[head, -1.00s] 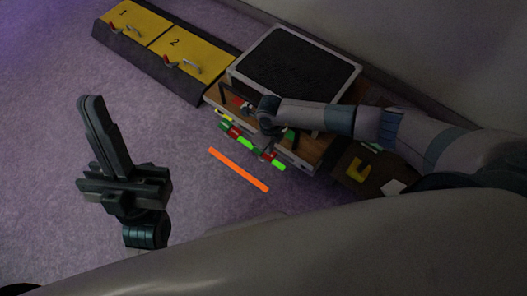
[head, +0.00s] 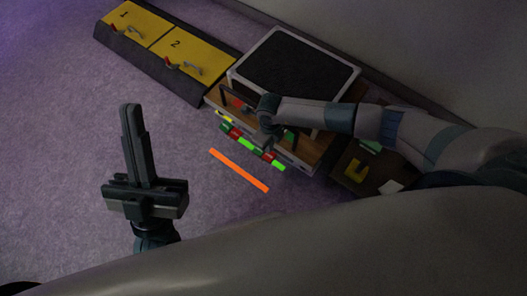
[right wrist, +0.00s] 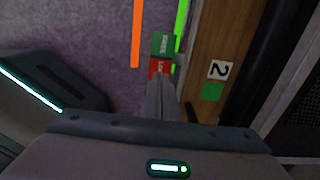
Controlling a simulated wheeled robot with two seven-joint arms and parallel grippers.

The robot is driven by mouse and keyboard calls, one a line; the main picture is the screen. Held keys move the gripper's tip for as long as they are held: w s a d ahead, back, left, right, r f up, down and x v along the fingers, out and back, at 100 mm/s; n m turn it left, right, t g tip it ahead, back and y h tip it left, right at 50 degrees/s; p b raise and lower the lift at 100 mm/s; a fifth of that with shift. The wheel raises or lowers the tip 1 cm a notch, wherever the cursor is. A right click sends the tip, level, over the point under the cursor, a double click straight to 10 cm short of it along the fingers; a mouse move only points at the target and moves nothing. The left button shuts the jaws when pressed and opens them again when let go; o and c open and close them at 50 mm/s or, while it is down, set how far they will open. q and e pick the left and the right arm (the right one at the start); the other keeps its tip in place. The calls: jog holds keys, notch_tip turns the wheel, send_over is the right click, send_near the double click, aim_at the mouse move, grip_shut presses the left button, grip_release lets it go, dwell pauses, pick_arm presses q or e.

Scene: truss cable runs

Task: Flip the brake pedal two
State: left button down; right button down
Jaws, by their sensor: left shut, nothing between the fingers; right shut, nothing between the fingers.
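The pedal beside the "2" label shows in the right wrist view as a red block (right wrist: 160,67) with partly readable white lettering and a green block (right wrist: 163,44) joined to it. In the head view its red part (head: 267,155) is at the near edge of the wooden cart. My right gripper (right wrist: 160,88) is shut and empty, its tips right by the red block; I cannot tell whether they touch. In the head view my right gripper (head: 270,138) is over the cart's near edge. My left gripper (head: 130,108) is shut and empty, pointing up over the floor at left.
A second red pedal part (head: 235,132) is further left on the same edge. The cart carries a black-topped case (head: 294,70). An orange strip (head: 239,170) lies on the floor in front. Yellow panels (head: 190,57) marked 1 and 2 are at upper left. Open carpet lies left.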

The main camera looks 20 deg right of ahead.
pick_arm(q)
jog(key=w+d+f+g+y+p, duration=0.1)
jog(key=w+d+f+g+p, duration=0.1)
jog(key=f+g, duration=0.4)
jog(key=shift+d+f+g+p, duration=0.3)
jog(key=shift+d+f+p, duration=0.55)
jog(key=shift+f, duration=0.85)
jog(key=shift+a, duration=0.1)
